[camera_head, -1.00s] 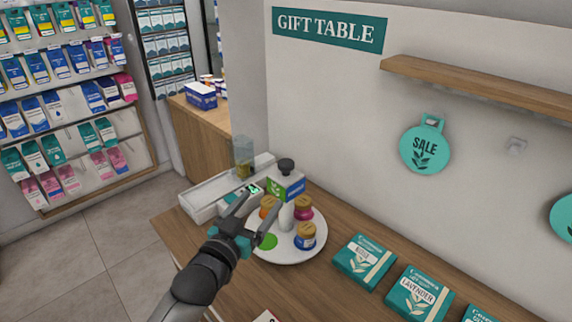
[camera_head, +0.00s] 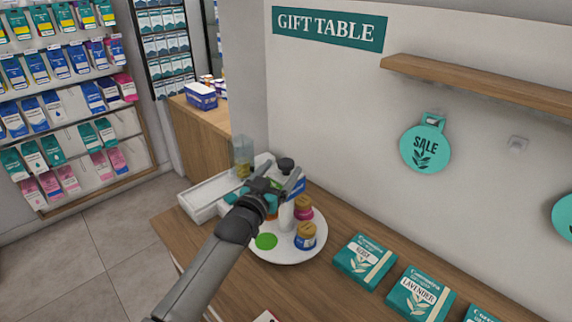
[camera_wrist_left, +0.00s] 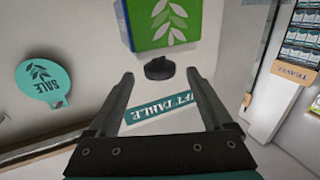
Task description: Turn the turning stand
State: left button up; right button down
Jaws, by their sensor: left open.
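The turning stand is a round white plate (camera_head: 278,255) on the wooden counter. It carries small jars with gold lids, one a blue jar (camera_head: 306,237), and a green disc (camera_head: 266,241) lies at its near left. A white post with a black knob (camera_head: 286,165) rises from its middle, with a green and blue sign partly hidden by my gripper. My left gripper (camera_head: 282,186) is open at the sign and post. In the left wrist view, the black knob (camera_wrist_left: 159,68) and sign (camera_wrist_left: 165,22) show beyond the open fingers (camera_wrist_left: 160,100). My right gripper is out of view.
A white tray-like unit (camera_head: 212,195) with a clear holder stands just left of the stand. Green boxes (camera_head: 363,261) lie to the right on the counter. A wooden shelf (camera_head: 480,85) and a round SALE sign (camera_head: 425,147) are on the wall.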

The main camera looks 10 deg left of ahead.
pick_arm(q)
jog(key=shift+w+d, duration=0.2)
jog(key=shift+w, duration=0.75)
jog(key=shift+w+d, duration=0.15)
jog(key=shift+w, duration=0.75)
grip_shut()
